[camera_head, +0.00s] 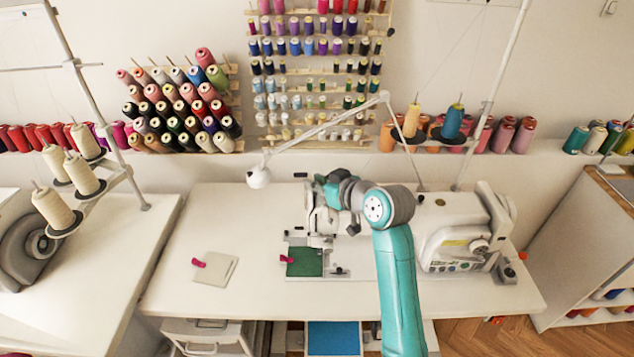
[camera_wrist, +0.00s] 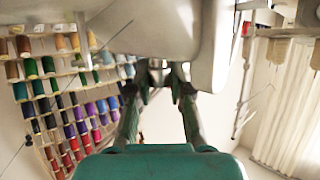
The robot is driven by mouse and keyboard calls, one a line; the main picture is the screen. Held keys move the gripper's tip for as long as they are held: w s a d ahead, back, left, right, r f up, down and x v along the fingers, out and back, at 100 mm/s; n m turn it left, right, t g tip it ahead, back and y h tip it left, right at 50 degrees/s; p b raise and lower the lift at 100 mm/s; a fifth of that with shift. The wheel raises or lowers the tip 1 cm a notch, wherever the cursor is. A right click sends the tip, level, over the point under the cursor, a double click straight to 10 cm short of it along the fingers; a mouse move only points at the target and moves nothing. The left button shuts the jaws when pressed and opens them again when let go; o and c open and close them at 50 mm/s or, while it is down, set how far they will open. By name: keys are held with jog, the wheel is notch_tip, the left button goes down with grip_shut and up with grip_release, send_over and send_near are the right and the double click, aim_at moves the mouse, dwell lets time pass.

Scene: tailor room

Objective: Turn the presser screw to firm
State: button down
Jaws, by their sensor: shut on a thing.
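The white sewing machine (camera_head: 455,225) stands on the table, its head end at the left under my wrist. In the wrist view the machine head (camera_wrist: 150,28) fills the top. The presser screw (camera_wrist: 157,72) is a small dark metallic piece sticking out from it, between my fingertips. My gripper (camera_wrist: 158,90) is shut on the screw, one finger on each side. In the head view my gripper (camera_head: 318,188) is at the top of the machine head, its fingers mostly hidden. The screw and any firm mark cannot be made out there.
A green cloth (camera_head: 304,263) with a pink clip lies at the machine's needle end. A beige cloth (camera_head: 214,267) with another pink clip lies left on the white table (camera_head: 180,300). A thin lamp arm (camera_head: 325,128) crosses behind. Thread racks (camera_head: 318,72) line the wall.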

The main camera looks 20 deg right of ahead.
jog(key=shift+m+h, duration=0.3)
jog(key=m+h, duration=0.4)
jog(key=h, duration=0.1)
jog(key=shift+a+t, duration=0.1)
jog(key=shift+t, duration=0.3)
jog(key=m+g+h, duration=0.1)
jog(key=m+h, duration=0.5)
jog(key=shift+d+g, duration=0.2)
jog(key=shift+g, duration=0.2)
jog(key=shift+h, duration=0.3)
jog(key=c, duration=1)
grip_release()
jog(key=shift+c, duration=0.2)
jog(key=v, duration=1.2)
jog(key=shift+w, duration=0.1)
